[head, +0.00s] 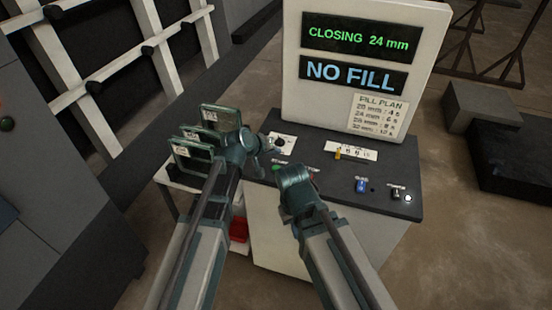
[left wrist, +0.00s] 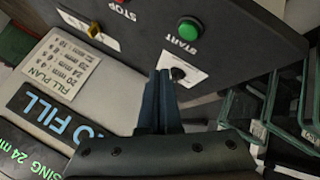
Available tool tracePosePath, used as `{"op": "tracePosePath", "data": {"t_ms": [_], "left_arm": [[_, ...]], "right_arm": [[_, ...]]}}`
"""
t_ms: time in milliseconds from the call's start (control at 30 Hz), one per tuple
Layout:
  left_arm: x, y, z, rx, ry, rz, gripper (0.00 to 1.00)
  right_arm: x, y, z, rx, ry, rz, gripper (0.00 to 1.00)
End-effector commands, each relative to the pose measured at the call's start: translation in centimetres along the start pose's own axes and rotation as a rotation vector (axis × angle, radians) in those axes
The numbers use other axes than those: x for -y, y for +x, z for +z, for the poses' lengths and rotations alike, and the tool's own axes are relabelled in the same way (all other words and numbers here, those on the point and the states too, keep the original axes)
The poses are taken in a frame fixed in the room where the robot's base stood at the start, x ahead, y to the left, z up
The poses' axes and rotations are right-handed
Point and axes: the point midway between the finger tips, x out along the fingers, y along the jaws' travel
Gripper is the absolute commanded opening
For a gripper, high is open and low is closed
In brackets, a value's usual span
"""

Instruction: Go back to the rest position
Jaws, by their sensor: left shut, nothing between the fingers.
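My left gripper (head: 264,147) is over the left part of the dark control panel (head: 320,178) in the head view. In the left wrist view its dark blue fingers (left wrist: 163,78) are together and empty. The fingertips are close beside a black knob (left wrist: 179,73) on a white label; I cannot tell whether they touch it. A green START button (left wrist: 188,30) is just beyond. My right arm (head: 297,185) reaches to the panel's front edge in the head view, and its gripper is hidden.
The upright display (head: 360,75) reads "CLOSING 24 mm" and "NO FILL", above a fill plan card (head: 378,115). A yellow switch (head: 338,153) and a blue knob (head: 361,185) stand on the panel. Green-framed pieces (head: 192,152) are close left of my left arm.

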Motion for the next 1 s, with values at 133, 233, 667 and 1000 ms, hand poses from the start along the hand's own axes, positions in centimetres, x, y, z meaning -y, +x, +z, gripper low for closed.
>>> {"op": "tracePosePath", "data": {"t_ms": [133, 233, 667, 1000], "left_arm": [[0.0, 0.0, 0.0, 0.0, 0.0, 0.0, 0.0], [0.0, -0.2, 1.1, 0.025, 0.02, -0.013, 0.0], [5.6, -9.2, 20.0, 0.594, 0.414, -0.403, 0.0], [7.5, -12.7, 22.8, 0.731, 0.481, -0.527, 0.0]], "right_arm": [[0.0, 0.0, 0.0, 0.0, 0.0, 0.0, 0.0], [0.0, 0.0, 0.0, 0.0, -0.001, 0.0, 0.0], [0.0, 0.0, 0.0, 0.0, -0.001, 0.0, 0.0], [0.0, 0.0, 0.0, 0.0, -0.001, 0.0, 0.0]]}}
